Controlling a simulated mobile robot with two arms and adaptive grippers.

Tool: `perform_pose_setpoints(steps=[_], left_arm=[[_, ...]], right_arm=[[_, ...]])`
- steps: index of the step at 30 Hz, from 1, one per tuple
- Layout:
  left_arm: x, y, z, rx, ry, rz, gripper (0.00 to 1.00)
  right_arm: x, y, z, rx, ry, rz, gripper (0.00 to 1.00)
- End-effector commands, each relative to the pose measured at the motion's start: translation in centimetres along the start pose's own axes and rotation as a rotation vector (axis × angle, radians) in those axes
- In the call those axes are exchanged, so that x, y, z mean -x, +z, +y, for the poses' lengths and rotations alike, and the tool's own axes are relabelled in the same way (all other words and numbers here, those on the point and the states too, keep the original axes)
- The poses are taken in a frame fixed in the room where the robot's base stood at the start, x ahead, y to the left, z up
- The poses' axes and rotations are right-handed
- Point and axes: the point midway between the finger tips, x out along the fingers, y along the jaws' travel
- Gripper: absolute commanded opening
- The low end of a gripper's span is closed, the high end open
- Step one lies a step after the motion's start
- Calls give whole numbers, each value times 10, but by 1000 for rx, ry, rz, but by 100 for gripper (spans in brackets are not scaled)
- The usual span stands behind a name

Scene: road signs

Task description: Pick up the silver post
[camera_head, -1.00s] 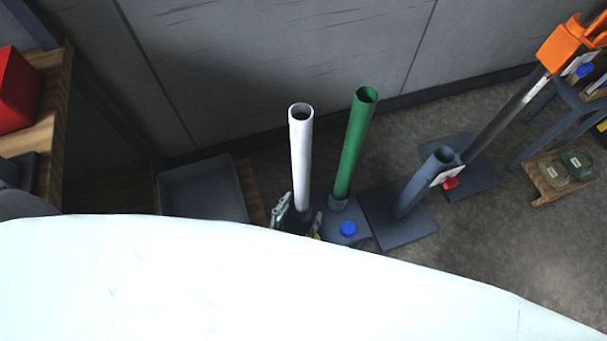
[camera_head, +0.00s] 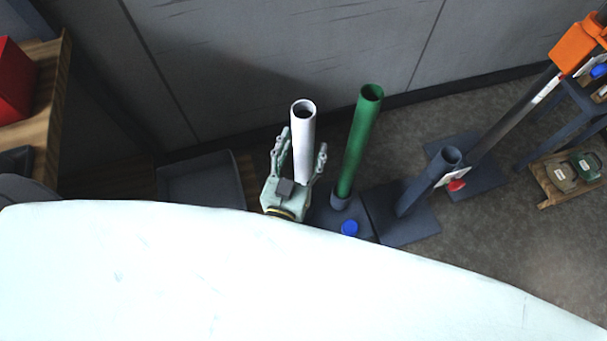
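The silver post (camera_head: 304,135) looks pale, almost white. It is an upright hollow tube with its open top showing, left of the green post. One gripper (camera_head: 303,142), which I take to be my left, reaches up from below with its fingers on either side of the post. The fingers look open, with small gaps beside the tube; contact is not clear. The post's lower end is hidden behind the gripper. My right gripper is not in view.
A green post (camera_head: 357,145) stands close on the right, by a blue knob (camera_head: 349,228). A grey post (camera_head: 424,184) on a square base and an orange-topped pole (camera_head: 513,117) stand farther right. A dark tray (camera_head: 200,181) lies left. A wall is behind.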

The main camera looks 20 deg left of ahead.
Motion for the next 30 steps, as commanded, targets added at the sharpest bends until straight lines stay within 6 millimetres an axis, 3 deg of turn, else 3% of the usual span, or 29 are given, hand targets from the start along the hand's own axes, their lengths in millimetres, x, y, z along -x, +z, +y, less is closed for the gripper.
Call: perform_pose_setpoints(steps=[8,27,30], left_arm=[[-4,0,0,-1,0,0,59],[-4,0,0,-1,0,0,3],[-4,0,0,-1,0,0,0]], right_arm=[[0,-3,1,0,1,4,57],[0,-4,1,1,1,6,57],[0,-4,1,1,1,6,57]])
